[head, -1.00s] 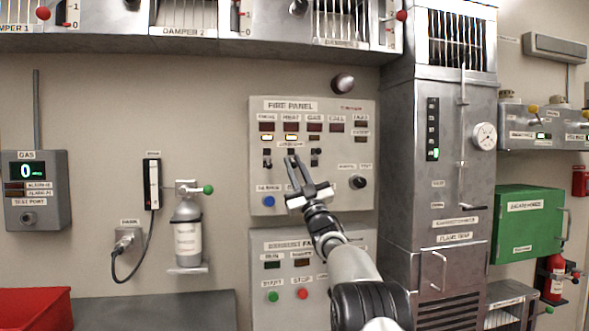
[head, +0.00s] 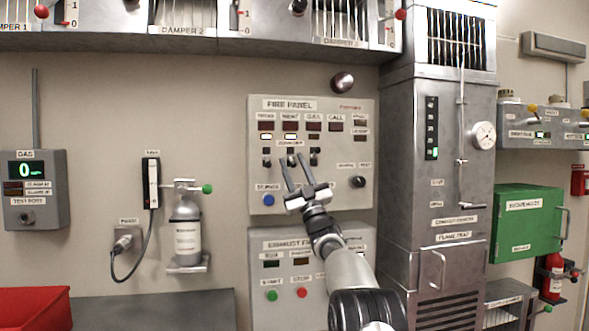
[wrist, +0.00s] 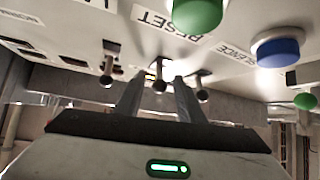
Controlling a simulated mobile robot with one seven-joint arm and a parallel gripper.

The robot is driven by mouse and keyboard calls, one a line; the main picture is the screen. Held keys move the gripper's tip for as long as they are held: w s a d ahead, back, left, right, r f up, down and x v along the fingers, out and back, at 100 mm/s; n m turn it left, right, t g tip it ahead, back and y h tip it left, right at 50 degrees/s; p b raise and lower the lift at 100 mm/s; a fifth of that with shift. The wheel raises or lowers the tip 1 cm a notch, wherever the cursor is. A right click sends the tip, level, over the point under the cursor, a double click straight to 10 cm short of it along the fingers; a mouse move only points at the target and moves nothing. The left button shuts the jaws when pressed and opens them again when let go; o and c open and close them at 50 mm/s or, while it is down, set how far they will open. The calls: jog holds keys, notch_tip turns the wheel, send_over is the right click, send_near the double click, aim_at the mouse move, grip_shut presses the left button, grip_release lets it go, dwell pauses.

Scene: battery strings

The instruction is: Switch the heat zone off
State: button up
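The grey fire panel (head: 340,195) is on the wall ahead, with a row of three small dark toggle levers under its lamps. The middle one, under the HEAT column, is the heat zone switch (head: 291,160). My gripper (head: 291,157) is open in front of the panel, its two fingers pointing up at this lever. In the wrist view the heat lever (wrist: 158,76) shows between the two fingertips (wrist: 157,82), with no clear contact. The heat lamp (head: 290,138) is lit. The lever's exact position is hard to tell.
The smoke lever (head: 266,158) and gas lever (head: 315,157) stand close on either side. A blue button (head: 268,199) and a black knob (head: 358,182) are lower on the panel. The exhaust fan panel (head: 345,240) is below. A metal cabinet (head: 400,200) stands to the right.

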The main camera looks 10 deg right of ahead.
jog(key=shift+f, duration=0.1)
jog(key=b+v, duration=0.1)
jog(key=v, duration=1.6)
jog(key=shift+s, duration=0.2)
jog(key=s+a+r+m+g+h, duration=0.2)
jog(key=s+a+m+g+h, duration=0.1)
jog(key=s+m+g+h, duration=0.45)
jog(key=s+a+f+g, duration=0.3)
jog(key=s+f+g, duration=0.3)
jog(key=s, duration=0.7)
jog(key=s+a+f+g, duration=0.2)
jog(key=s+f+g, duration=0.1)
jog(key=s+f, duration=0.8)
jog(key=s+a+f+g, duration=0.3)
jog(key=s+f+g, duration=0.2)
jog(key=s, duration=1)
notch_tip(320, 180, up, 28)
jog(key=p, duration=2.7)
jog(key=shift+w+m+h+p, duration=0.3)
jog(key=shift+m+h, duration=0.05)
jog(key=shift+m, duration=0.1)
jog(key=shift+d, duration=0.1)
jog(key=shift+c, duration=0.5)
